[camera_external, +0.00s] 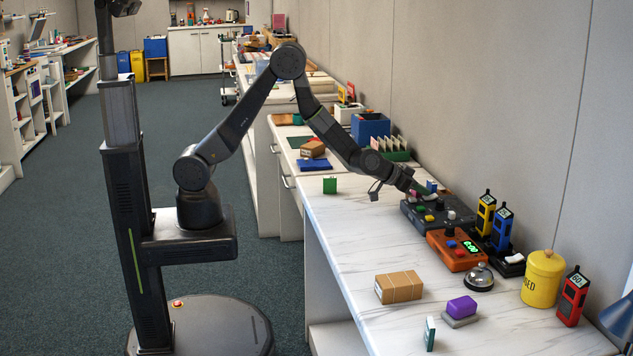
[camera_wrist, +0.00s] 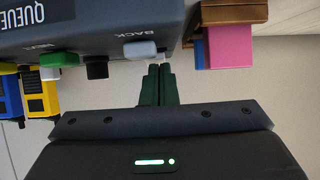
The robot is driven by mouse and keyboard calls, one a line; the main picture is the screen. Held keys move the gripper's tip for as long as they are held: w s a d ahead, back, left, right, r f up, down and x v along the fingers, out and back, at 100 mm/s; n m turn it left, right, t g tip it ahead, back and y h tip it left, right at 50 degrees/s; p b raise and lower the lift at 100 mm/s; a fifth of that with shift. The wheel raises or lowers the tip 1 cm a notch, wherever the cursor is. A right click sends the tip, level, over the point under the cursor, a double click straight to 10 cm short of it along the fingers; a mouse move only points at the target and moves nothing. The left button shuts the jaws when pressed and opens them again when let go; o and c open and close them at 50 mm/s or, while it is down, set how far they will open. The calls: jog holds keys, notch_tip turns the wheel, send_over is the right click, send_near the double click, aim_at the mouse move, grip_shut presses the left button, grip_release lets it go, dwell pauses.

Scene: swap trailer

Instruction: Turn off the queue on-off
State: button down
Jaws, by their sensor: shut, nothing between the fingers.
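The queue box (camera_external: 408,212) is a dark grey control panel on the white counter, with coloured buttons and a black knob on top. In the wrist view the queue box (camera_wrist: 100,28) fills the upper left, with "QUEUE", "NEXT" and "BACK" lettering. A green button (camera_wrist: 60,60), a black knob (camera_wrist: 97,68) and a light grey button (camera_wrist: 140,50) stick out from it. I cannot tell which part is the on-off. My gripper (camera_external: 417,189) is at the far end of the box. In the wrist view my gripper's dark green fingertips (camera_wrist: 160,68) are shut, close beside the light grey button; contact is unclear.
An orange console (camera_external: 448,256) with a green display stands just in front. Yellow (camera_external: 485,214) and blue (camera_external: 502,230) handheld devices stand to its right. The counter's left front is mostly clear.

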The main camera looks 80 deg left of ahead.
jog(key=shift+r+p, duration=0.5)
jog(key=shift+r, duration=0.25)
jog(key=shift+r, duration=0.3)
notch_tip(320, 180, up, 4)
jog(key=p, duration=0.4)
jog(key=s+r+b, duration=0.1)
jog(key=s+r, duration=0.1)
jog(key=s, duration=0.7)
jog(key=shift+s+r, duration=0.15)
jog(key=shift+r, duration=0.05)
